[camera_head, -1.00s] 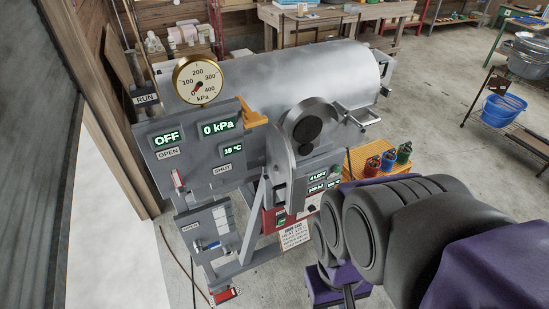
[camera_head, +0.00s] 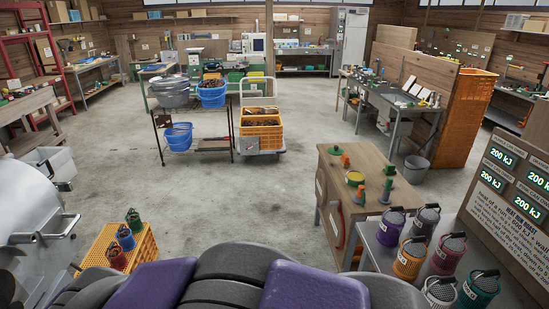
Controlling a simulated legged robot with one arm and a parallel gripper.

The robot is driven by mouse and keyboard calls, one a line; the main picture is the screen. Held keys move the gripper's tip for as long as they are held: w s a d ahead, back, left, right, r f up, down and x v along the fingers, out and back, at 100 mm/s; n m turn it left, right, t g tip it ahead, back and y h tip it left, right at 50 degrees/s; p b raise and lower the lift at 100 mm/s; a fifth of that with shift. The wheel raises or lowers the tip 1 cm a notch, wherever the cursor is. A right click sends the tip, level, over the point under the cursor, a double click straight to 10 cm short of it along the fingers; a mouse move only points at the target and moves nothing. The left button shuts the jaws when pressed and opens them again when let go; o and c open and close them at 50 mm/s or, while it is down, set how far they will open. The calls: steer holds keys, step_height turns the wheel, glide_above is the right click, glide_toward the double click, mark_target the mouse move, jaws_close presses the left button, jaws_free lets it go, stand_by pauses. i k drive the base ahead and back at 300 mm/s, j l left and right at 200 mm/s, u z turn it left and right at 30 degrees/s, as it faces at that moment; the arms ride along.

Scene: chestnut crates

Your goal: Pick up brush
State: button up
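I cannot make out a brush in the current view. Small tools lie on the far workbench (camera_head: 398,97) at the right, but they are too small to tell apart. My gripper is not in view. Only black and purple parts of my own body show along the bottom edge.
A wooden table (camera_head: 371,172) with small green and orange items stands at front right, beside several lidded canisters (camera_head: 409,258). A yellow crate (camera_head: 142,249) is at lower left. A cart (camera_head: 262,153) with orange crates stands mid-room. Open concrete floor (camera_head: 215,200) lies between.

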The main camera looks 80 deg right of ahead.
mark_target(344, 160)
steer(key=z, duration=3.2)
steer(key=u, duration=2.4)
steer(key=z, duration=2.35)
steer(key=u, duration=0.25)
